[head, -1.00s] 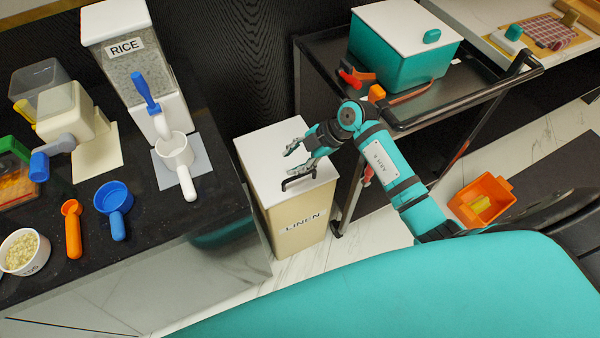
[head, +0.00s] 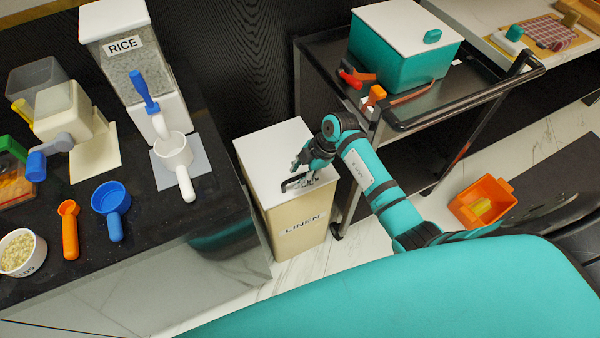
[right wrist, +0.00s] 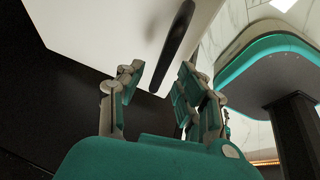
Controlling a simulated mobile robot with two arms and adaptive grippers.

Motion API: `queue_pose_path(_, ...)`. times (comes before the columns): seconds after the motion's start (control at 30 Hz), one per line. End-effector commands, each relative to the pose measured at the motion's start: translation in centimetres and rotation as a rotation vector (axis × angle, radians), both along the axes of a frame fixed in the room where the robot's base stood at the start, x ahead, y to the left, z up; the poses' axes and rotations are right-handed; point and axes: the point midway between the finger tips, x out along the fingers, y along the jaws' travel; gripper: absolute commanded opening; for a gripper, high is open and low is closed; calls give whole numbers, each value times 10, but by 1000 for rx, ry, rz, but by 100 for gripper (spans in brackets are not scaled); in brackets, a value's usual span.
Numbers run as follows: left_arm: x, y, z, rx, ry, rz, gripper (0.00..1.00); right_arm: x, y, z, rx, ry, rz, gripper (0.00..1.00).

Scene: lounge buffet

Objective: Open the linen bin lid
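The linen bin (head: 292,228) is a cream box labelled LINEN on the floor beside the counter. Its white lid (head: 268,152) lies flat and closed on top, with a dark bar handle (head: 289,184) near the front edge. My right gripper (head: 302,172) is just above the lid, at the handle. In the right wrist view the fingers (right wrist: 160,78) are spread apart, and the dark handle (right wrist: 173,45) lies ahead of the gap between them. Contact with the handle cannot be made out. My left gripper is out of view.
A dark counter at left holds a rice dispenser (head: 135,75), a white scoop (head: 174,155), blue and orange scoops and a bowl (head: 22,253). A black cart (head: 405,118) with a teal box (head: 400,60) stands right of the bin. An orange crate (head: 482,203) is on the floor.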

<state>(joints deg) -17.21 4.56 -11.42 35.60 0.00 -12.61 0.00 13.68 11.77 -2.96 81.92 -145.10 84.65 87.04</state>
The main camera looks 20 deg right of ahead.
Motion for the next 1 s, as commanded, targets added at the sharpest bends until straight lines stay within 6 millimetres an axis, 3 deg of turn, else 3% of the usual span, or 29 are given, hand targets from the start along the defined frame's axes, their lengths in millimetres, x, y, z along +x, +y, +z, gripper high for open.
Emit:
queue_pose_path(0.07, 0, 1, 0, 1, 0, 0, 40, 0, 0, 0, 0, 0, 0, 36)
queue_pose_path(0.33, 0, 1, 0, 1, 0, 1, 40, 0, 0, 0, 0, 0, 0, 1)
queue_pose_path(0.77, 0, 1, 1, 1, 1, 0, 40, 0, 0, 1, 0, 2, 1, 0)
queue_pose_path(1.0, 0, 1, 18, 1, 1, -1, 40, 7, -1, 21, -5, 54, 0, 0)
